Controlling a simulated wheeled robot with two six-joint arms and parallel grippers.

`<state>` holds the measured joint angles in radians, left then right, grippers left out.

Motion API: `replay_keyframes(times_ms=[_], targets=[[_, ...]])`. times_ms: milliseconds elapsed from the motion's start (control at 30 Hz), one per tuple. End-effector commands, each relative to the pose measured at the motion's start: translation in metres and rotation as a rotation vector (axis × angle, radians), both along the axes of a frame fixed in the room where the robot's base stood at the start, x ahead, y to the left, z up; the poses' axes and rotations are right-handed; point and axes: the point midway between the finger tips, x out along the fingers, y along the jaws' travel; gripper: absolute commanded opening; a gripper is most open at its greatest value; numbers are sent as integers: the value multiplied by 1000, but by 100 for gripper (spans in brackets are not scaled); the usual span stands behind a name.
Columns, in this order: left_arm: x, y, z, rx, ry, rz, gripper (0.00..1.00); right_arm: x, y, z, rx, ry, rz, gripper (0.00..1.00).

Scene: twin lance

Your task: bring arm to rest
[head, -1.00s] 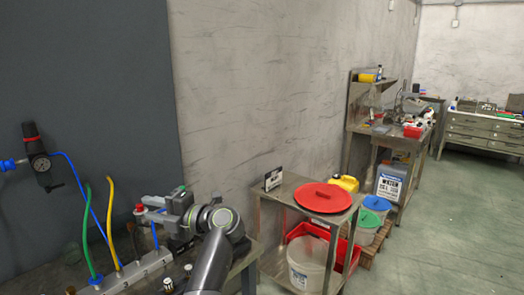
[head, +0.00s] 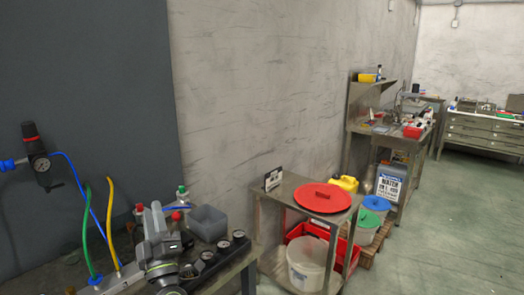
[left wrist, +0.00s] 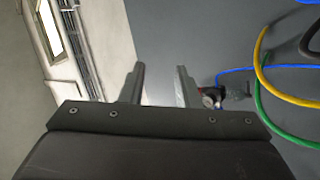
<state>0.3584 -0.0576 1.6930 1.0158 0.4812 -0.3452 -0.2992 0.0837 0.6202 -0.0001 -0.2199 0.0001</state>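My left gripper (head: 156,214) is at the lower left of the head view, over the bench with the hoses, pointing up and away. Its wrist is at the bottom edge of the picture. In the left wrist view the two fingers of this gripper (left wrist: 160,78) stand apart with nothing between them, so it is open and empty. The dark wall panel (left wrist: 165,35) lies beyond the fingers. My right gripper is in neither view.
A grey bin (head: 208,223), a black block with round tops (head: 222,257) and small bottles stand near the gripper. Green (head: 88,235) and yellow hoses (head: 112,220) rise at its left. A steel cart with a red lid (head: 322,198) stands right. The floor farther right is clear.

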Motion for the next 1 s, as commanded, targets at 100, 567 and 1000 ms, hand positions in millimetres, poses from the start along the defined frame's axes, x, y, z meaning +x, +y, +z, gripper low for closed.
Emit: replay_keyframes(times_ms=[100,567,1000], targets=[[-15,-15,-26,168,110,-101,29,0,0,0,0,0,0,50],[-118,-40,-186,670,824,-414,29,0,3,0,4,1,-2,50],[-299,23,-298,783,1670,-480,29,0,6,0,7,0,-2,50]])
